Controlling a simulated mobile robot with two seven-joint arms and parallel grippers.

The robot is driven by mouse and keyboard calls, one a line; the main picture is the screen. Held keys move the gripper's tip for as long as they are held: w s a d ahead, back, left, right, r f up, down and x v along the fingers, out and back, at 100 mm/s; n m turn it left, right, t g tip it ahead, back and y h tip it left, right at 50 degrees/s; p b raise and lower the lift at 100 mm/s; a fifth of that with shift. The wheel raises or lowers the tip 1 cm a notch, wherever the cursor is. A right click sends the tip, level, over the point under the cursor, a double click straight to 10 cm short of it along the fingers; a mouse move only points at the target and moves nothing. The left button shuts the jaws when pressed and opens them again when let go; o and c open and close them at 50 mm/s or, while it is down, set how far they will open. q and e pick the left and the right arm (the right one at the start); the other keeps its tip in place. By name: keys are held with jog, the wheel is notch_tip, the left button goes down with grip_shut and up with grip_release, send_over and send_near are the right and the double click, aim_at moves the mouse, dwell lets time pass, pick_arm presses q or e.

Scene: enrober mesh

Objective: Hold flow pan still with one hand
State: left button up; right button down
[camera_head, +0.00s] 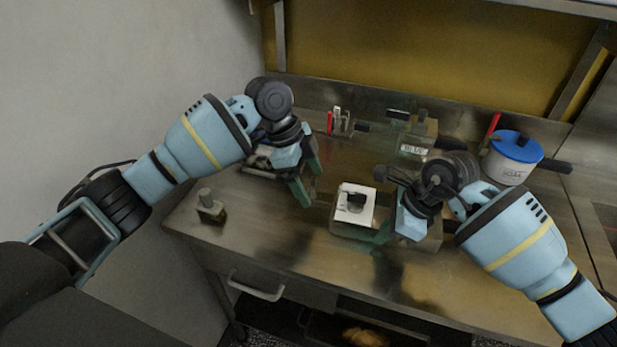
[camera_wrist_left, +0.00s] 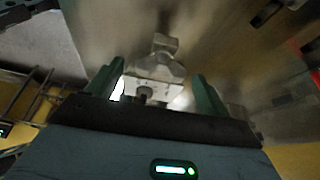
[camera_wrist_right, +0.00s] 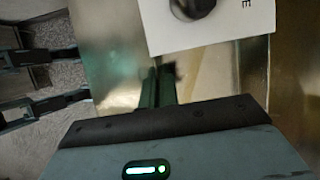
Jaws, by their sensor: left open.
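A shallow metal box (camera_head: 350,232), which looks like the flow pan, sits near the bench's front edge. A white card with a dark knob (camera_head: 356,203) lies on top of it. My right gripper (camera_head: 382,236) is down at the box's right side. Its fingers (camera_wrist_right: 157,88) are closed together in the right wrist view, beside the box's metal wall; I cannot tell whether a thin edge is between them. My left gripper (camera_head: 307,186) is open, above the bench left of the box. A metal fitting (camera_wrist_left: 160,68) shows beyond its fingers (camera_wrist_left: 157,88) in the left wrist view.
A small block with a post (camera_head: 210,208) stands at the bench's left front. A blue-lidded pot (camera_head: 514,158) is at the back right. A red-handled tool (camera_head: 330,122) stands at the back. The bench front between block and box is clear.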

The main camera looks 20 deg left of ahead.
pick_arm(q)
jog(key=c, duration=1)
jog(key=n, duration=0.2)
jog(key=n+t, duration=0.1)
jog(key=n, duration=0.1)
jog(key=shift+s+t, duration=0.15)
jog(key=shift+t, duration=0.15)
jog(key=n+y, duration=0.1)
jog(key=n, duration=0.1)
jog(key=n+t, duration=0.1)
jog(key=n, duration=0.2)
jog(key=shift+s+d+t+y, duration=0.1)
jog(key=shift+d+t+y, duration=0.1)
jog(key=shift+t+y, duration=0.15)
jog(key=n+y, duration=0.1)
jog(key=n, duration=0.2)
jog(key=n+t+y, duration=0.1)
jog(key=n, duration=0.1)
jog(key=shift+d+n, duration=0.1)
jog(key=shift+n, duration=0.3)
jog(key=shift+n+y, duration=0.65)
jog(key=shift+n, duration=0.85)
